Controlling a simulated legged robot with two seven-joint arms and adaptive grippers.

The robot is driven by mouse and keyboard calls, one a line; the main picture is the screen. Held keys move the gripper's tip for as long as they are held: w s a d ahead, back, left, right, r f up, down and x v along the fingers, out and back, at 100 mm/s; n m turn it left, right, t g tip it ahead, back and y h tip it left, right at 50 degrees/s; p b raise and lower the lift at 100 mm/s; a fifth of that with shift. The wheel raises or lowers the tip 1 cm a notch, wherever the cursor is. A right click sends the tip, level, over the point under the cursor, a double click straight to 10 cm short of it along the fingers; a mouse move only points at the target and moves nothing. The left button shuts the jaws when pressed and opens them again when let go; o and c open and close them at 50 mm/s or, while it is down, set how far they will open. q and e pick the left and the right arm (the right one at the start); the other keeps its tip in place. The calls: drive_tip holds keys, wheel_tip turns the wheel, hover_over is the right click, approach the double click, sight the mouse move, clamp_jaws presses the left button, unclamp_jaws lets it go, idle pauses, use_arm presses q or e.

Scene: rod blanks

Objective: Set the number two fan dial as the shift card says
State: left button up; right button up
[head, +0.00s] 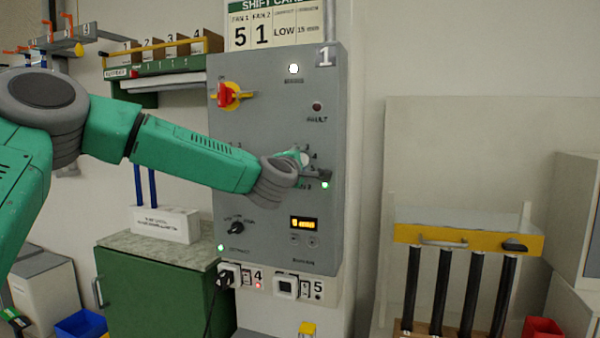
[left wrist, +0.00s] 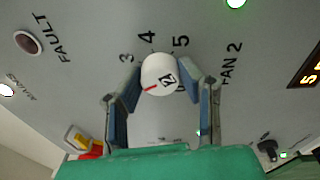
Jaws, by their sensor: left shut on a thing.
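The shift card (head: 275,27) above the grey panel (head: 260,125) reads FAN 1 5 and FAN 2 1. The number two fan dial (left wrist: 159,74) is a round white knob with a 2 on its cap and a red pointer line. In the left wrist view the line points to the lower left, and numerals 3, 4 and 5 show beyond the knob. The lower numerals are hidden by my fingers, so I cannot tell which number it points at. My left gripper (head: 307,168) is shut on this dial, one finger on each side. My right gripper is not in view.
A red and yellow switch (head: 229,96), a black selector (head: 236,228) and an orange-lit display (head: 303,223) are on the same panel. A green cabinet (head: 160,290) stands below left. A yellow-fronted rack (head: 466,238) with black rods stands at right.

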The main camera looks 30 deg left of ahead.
use_arm(q)
drive_tip(key=shift+f+n+g+b, duration=0.2)
drive_tip(key=shift+n+b, duration=0.8)
drive_tip(key=shift+n, duration=0.5)
drive_tip(key=shift+f+n+g+b, duration=0.1)
drive_tip(key=shift+n+g+b, duration=0.1)
drive_tip(key=shift+n+b, duration=1.05)
drive_tip(key=shift+f+n+g+b, duration=0.2)
drive_tip(key=shift+n+b, duration=0.55)
drive_tip(key=shift+n, duration=1)
drive_tip(key=shift+r, duration=0.1)
drive_tip(key=o, duration=1.1)
drive_tip(key=shift+w+a, duration=0.1)
drive_tip(key=shift+o, duration=0.2)
drive_tip(key=v, duration=1.2)
drive_tip(key=shift+a, duration=0.15)
